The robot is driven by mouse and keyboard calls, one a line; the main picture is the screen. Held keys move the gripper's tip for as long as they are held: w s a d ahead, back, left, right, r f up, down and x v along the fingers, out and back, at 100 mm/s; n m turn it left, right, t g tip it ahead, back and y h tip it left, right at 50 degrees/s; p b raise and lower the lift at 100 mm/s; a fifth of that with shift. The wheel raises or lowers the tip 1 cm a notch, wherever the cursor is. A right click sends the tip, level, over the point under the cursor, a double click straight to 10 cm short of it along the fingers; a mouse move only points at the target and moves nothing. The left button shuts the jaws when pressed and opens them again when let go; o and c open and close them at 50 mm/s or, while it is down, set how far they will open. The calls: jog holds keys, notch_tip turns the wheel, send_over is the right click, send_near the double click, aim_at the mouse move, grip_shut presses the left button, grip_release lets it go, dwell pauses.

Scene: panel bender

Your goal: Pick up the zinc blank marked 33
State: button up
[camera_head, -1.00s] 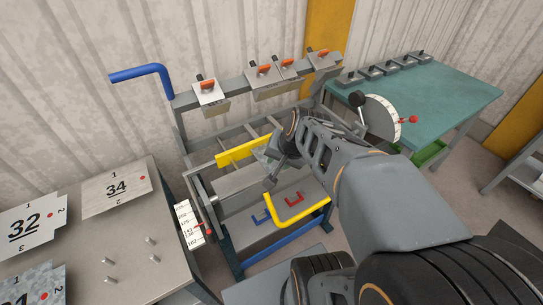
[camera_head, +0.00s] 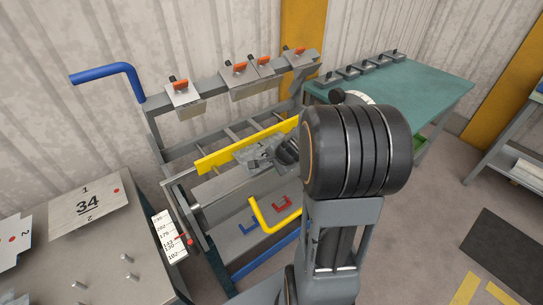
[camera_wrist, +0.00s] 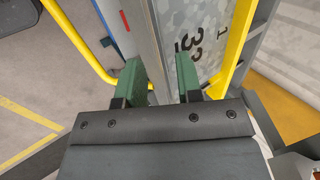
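The mottled zinc blank (camera_wrist: 208,40) lies in the bender in the wrist view. Its printed digits look like 33, partly cut off by my right finger, with a small 1 beside them. In the head view a mottled grey patch of the blank (camera_head: 253,155) shows beside the yellow bar, mostly hidden by my arm. My gripper (camera_wrist: 161,78) is open, its two green fingers apart with a grey beam of the bender seen between them. The right finger overlaps the blank's edge in the picture; I cannot tell if they touch. Nothing is held.
The bender has a yellow bar (camera_head: 220,158), a yellow handle (camera_head: 272,220), a blue lever (camera_head: 110,72) and orange-handled clamps along its top beam. A sheet marked 34 (camera_head: 90,208) lies on the left table (camera_head: 95,245), which has upright pegs. A green table (camera_head: 420,85) stands behind right.

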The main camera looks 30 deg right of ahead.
jog(key=x, duration=0.5)
jog(key=shift+w+a+b, duration=0.15)
jog(key=shift+a+b, duration=0.1)
jog(key=shift+b, duration=0.15)
jog(key=shift+c, duration=0.4)
grip_shut()
jog(key=shift+r, duration=0.1)
dwell(0.5)
